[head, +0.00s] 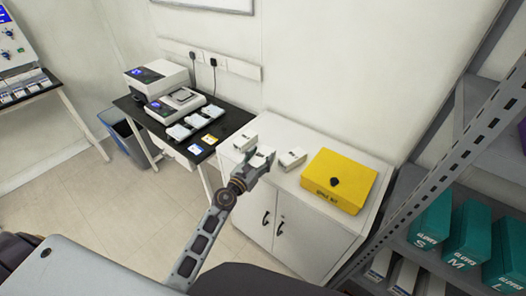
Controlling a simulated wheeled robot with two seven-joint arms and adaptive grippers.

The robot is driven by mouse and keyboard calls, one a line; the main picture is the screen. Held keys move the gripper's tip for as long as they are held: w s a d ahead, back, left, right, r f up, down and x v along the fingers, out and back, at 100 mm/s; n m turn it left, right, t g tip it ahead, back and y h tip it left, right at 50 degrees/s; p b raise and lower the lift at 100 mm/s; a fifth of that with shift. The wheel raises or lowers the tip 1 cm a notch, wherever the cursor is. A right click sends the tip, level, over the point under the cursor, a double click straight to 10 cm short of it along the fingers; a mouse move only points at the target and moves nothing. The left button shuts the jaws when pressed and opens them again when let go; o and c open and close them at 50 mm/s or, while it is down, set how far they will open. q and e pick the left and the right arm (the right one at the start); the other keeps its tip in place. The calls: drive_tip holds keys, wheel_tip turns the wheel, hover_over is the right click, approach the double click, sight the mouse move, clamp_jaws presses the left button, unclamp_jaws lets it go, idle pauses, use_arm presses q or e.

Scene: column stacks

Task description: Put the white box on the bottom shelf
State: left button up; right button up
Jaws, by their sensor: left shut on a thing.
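My left gripper (260,160) is over the left part of the white cabinet top and is shut on a small white box (263,152), mostly hidden by the fingers. Two more small white boxes are close by: one (245,142) behind and left of the gripper, one (292,158) to its right on the cabinet. A grey metal shelf unit (464,150) stands at the right. Its lower part is cut off by the picture edge, so I cannot tell which board is the bottom shelf. My right gripper is not in view.
A yellow box (340,180) sits on the white cabinet (300,235). Teal glove boxes (466,235) fill a shelf, with white boxes (405,277) lower down. A black table (228,122) holds instruments. A blue bin (128,138) stands beside it. Floor is clear at left.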

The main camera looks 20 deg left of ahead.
sight(258, 165)
use_arm(q)
drive_tip(key=shift+s+f, duration=0.2)
drive_tip(key=shift+s, duration=0.2)
drive_tip(key=shift+s+a+f+n+y, duration=0.1)
drive_tip(key=shift+s+f+n+y, duration=0.2)
drive_tip(key=shift+s+y, duration=0.3)
drive_tip(key=shift+s+f, duration=0.15)
drive_tip(key=shift+s, duration=0.25)
drive_tip(key=shift+s+a+f, duration=0.15)
drive_tip(key=shift+s+f, duration=0.1)
drive_tip(key=shift+s, duration=0.4)
drive_tip(key=shift+s, duration=0.1)
drive_tip(key=shift+s+a+f+n+y, duration=0.1)
drive_tip(key=shift+s+f+n+y, duration=0.1)
drive_tip(key=shift+n+y, duration=0.1)
drive_tip(key=s+y, duration=0.1)
drive_tip(key=s, duration=0.1)
drive_tip(key=s+a+f+n, duration=0.1)
drive_tip(key=s, duration=0.1)
drive_tip(key=s+f+y, duration=0.1)
drive_tip(key=s, duration=0.1)
drive_tip(key=shift+a+n+t+y, duration=0.3)
drive_tip(key=shift+a, duration=0.05)
